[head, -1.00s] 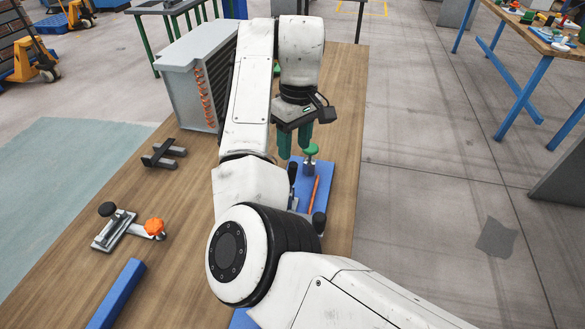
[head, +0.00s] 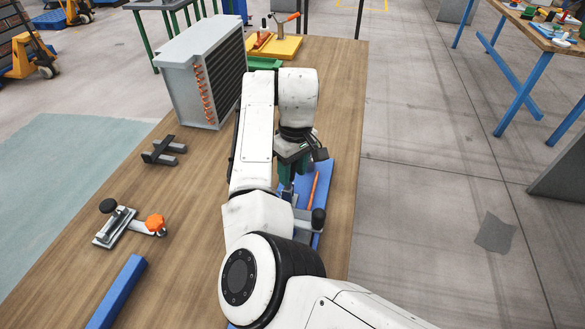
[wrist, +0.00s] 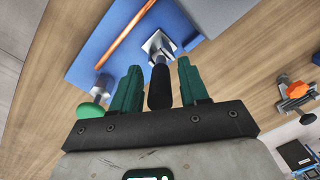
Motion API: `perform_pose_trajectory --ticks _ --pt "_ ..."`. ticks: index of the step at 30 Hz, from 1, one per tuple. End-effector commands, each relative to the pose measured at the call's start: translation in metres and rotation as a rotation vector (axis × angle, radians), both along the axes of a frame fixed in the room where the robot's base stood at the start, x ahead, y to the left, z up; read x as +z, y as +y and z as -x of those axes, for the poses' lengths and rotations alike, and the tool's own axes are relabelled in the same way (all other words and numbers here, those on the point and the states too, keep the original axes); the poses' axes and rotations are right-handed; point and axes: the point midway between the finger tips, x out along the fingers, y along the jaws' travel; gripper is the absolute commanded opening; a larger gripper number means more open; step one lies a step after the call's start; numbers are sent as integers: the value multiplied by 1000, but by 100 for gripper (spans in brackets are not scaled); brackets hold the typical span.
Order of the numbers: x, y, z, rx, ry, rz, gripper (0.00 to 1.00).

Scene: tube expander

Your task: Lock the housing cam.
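A blue fixture plate (head: 326,180) lies along the right of the bench; it also shows in the wrist view (wrist: 92,48). A copper-coloured tube (head: 313,188) lies on it. In the wrist view a black handle (wrist: 160,88) rises from a small metal mount (wrist: 158,46) on the plate; I cannot tell for sure that it is the housing cam's. My gripper (wrist: 160,67) has its two green fingers apart, one on each side of the handle, with gaps visible. A green knob (wrist: 91,109) stands left of the fingers. In the head view my gripper (head: 287,180) hides the handle and green knob.
A black knob (head: 318,217) stands at the plate's near end. A clamp with an orange knob (head: 154,222), a dark forked bracket (head: 163,151) and a blue bar (head: 117,290) lie to the left. A finned coil unit (head: 200,75) and a yellow fixture (head: 275,46) stand farther back.

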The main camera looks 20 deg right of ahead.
Motion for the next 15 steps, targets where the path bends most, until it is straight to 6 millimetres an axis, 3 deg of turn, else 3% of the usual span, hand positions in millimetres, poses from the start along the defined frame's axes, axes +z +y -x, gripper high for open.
perform_pose_trajectory --ticks 13,15 --pt "0 0 0 0 0 0 1" --pt "1 0 0 0 0 0 0"
